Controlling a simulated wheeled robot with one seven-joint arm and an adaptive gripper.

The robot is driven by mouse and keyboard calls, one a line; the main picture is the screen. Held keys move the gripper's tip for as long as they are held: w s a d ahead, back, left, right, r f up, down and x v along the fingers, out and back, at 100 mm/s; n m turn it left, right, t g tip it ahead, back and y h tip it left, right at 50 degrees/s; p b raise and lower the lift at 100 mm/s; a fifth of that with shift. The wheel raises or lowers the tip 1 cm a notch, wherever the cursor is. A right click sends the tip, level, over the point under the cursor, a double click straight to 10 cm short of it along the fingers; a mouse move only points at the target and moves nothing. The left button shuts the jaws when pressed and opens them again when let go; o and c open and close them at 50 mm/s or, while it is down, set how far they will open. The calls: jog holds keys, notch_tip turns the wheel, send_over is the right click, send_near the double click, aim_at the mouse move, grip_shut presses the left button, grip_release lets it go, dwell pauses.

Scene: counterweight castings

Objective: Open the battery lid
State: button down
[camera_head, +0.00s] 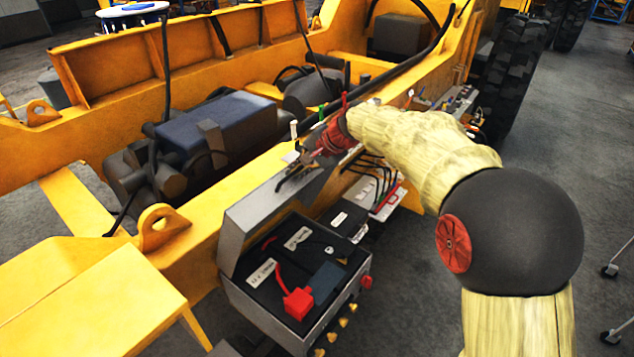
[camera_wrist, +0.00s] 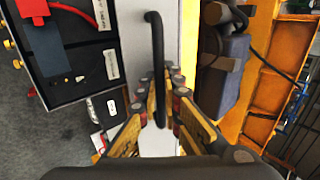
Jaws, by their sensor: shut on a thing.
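The battery box (camera_head: 262,308) is a grey box on the side of the yellow chassis, with black batteries, a red terminal cover and white labels showing inside. Its grey lid (camera_head: 262,198) stands raised along the chassis side, leaving the box open. In the wrist view the lid (camera_wrist: 135,22) is a pale strip beside the box interior. A dark bar handle (camera_wrist: 157,45) runs along it. My gripper (camera_head: 296,170) is at the lid's upper edge. In the wrist view my gripper (camera_wrist: 161,108) is shut on the handle, with a finger on either side.
The yellow chassis (camera_head: 190,226) with a blue-and-black engine unit (camera_head: 222,122) lies behind the lid. Black cables and a red-edged panel (camera_head: 387,203) sit right of the box. A big tyre (camera_head: 508,78) stands at the back right. Grey floor at right is mostly clear.

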jog(key=w+a+r, duration=0.1)
jog(key=a, duration=0.1)
jog(key=w+a+r+p, duration=0.1)
jog(key=w+a, duration=0.1)
jog(key=w+a+r+p, duration=0.1)
jog(key=a, duration=0.1)
jog(key=shift+w+r, duration=0.2)
jog(key=c, duration=2.2)
grip_release()
jog(key=shift+c, duration=0.2)
jog(key=v, duration=1.2)
